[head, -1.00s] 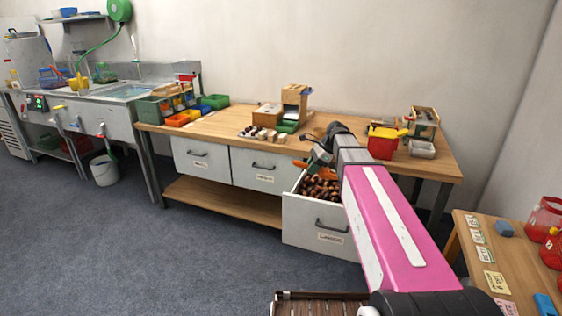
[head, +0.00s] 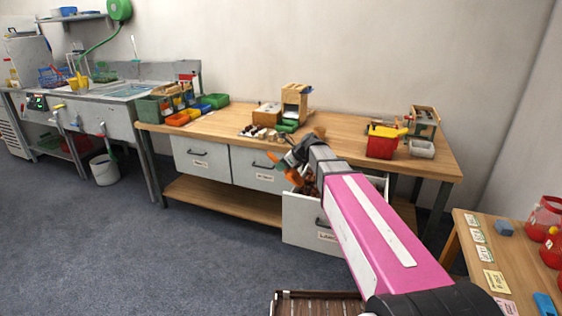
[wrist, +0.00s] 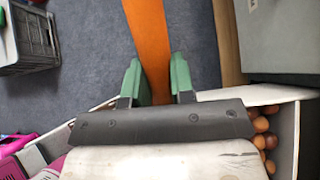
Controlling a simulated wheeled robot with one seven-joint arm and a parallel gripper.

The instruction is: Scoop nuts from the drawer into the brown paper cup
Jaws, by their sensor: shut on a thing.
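The open drawer (head: 300,222) holds brown chestnuts (head: 310,187), partly hidden behind my arm. Some chestnuts also show at the right edge of the wrist view (wrist: 262,140). My gripper (head: 286,164) is above the drawer's left side. It is shut on an orange scoop; its orange strip (wrist: 148,40) runs between my green fingers (wrist: 157,82) in the wrist view. The scoop's bowl and what it carries cannot be made out. A brown thing (head: 319,132) shows on the worktop just behind my gripper; I cannot tell whether it is the paper cup.
The wooden worktop (head: 350,150) carries a red bin (head: 381,146), a wooden dispenser (head: 294,101) and several small pale pieces (head: 262,134). Two shut drawers (head: 258,170) are left of the open one. A side table (head: 480,275) stands at the right.

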